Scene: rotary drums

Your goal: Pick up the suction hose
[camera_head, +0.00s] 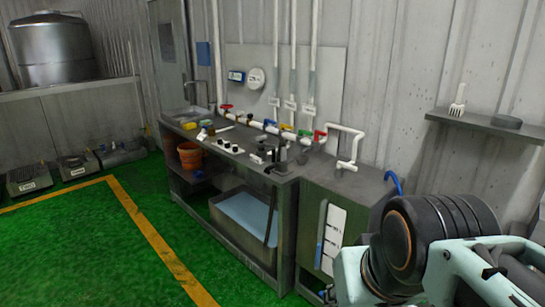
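A dark, narrow hose-like strip (271,214) hangs at the front of the workbench and runs down towards a grey tub (236,234) of light blue liquid on the lower shelf. It may be the suction hose, but I cannot tell for sure. Its upper end is near a small dark fitting (281,152) on the bench top. A short blue curved piece (394,181) shows behind the cabinet at the right, partly hidden by my arm. My arm fills the lower right corner. I cannot make out my gripper's fingers there, and nothing is seen held.
The workbench (262,172) carries small parts, white pipes and coloured valves. An orange bucket (190,156) sits underneath. A metal cabinet (345,196) adjoins it. A wall shelf (470,122) holds a brush. The green floor (85,250) at left is clear.

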